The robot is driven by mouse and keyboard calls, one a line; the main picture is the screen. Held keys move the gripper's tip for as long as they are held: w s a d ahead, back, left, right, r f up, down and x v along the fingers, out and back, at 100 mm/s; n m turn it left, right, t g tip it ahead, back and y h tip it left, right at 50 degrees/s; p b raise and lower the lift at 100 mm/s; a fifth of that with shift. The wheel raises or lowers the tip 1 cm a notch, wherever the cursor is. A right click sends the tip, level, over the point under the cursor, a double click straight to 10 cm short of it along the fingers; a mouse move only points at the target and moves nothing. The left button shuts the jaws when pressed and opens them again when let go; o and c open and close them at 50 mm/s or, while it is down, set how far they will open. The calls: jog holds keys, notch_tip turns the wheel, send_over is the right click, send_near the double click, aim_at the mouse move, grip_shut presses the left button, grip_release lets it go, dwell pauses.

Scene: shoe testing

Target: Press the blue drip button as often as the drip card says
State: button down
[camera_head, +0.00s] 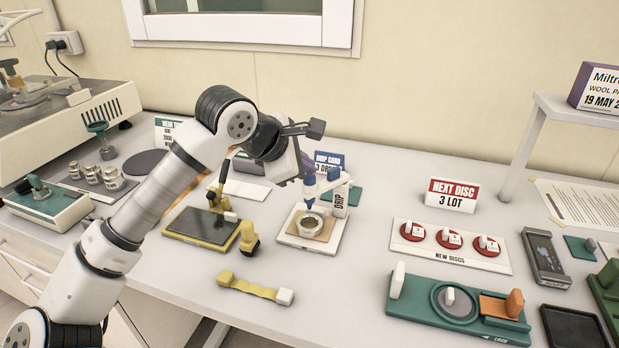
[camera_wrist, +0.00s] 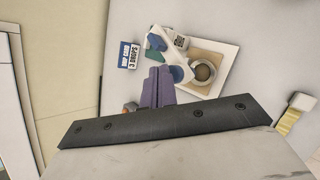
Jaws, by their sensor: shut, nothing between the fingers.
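The drip stand (camera_head: 339,196) is white, marked DRIP, with blue parts (camera_head: 309,190) hanging over a small cup (camera_head: 310,222) on a tan pad. A blue piece (camera_head: 333,174) on top of the stand looks like the button. The wrist view shows the white stand (camera_wrist: 172,60) and the cup (camera_wrist: 203,71). The blue drip card (camera_wrist: 128,55) reads 3 DROPS; it also stands behind the stand in the head view (camera_head: 329,160). My gripper (camera_head: 290,180) is shut and empty, left of the stand and above the table. Its purple fingers (camera_wrist: 158,80) appear beside the stand; contact is unclear.
A yellow-handled black plate (camera_head: 205,226) lies left of the stand, and a yellow bar (camera_head: 254,289) in front. The NEXT DISC sign (camera_head: 452,195), new discs tray (camera_head: 450,246) and green fixture (camera_head: 415,296) are to the right. Table space between is clear.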

jog(key=shift+f+b, duration=0.45)
jog(key=shift+b, duration=0.2)
dwell(0.6)
dwell(0.3)
jog(key=shift+r, duration=0.85)
jog(key=shift+p, duration=0.3)
jog(key=shift+r+p, duration=1.1)
jog(key=shift+r, duration=1.45)
